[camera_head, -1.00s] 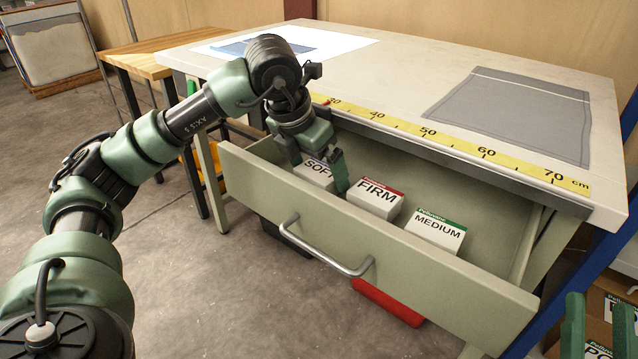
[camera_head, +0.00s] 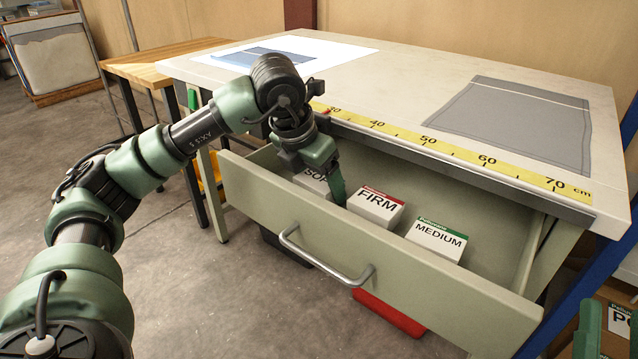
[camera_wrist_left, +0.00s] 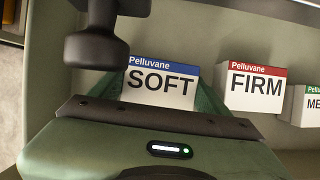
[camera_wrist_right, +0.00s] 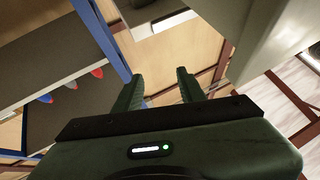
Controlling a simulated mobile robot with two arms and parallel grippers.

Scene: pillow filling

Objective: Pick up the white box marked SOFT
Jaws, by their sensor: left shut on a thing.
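The white SOFT box (camera_head: 311,181) with a blue band is in the open drawer, at its left end. My left gripper (camera_head: 319,176) reaches down into the drawer and is shut on this box, with a finger on each side. In the left wrist view the SOFT box (camera_wrist_left: 160,84) stands upright between the green fingers, its label facing the camera. I cannot tell whether it is clear of the drawer floor. My right gripper (camera_wrist_right: 160,84) is open and empty, away from the drawer; its fingers also show at the lower right of the head view (camera_head: 610,328).
The FIRM box (camera_head: 376,206) stands close to the right of the left gripper's finger, with the MEDIUM box (camera_head: 436,239) farther right. The drawer front (camera_head: 400,285) and the table edge with its yellow ruler (camera_head: 440,144) bound the opening. The drawer's right end is free.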

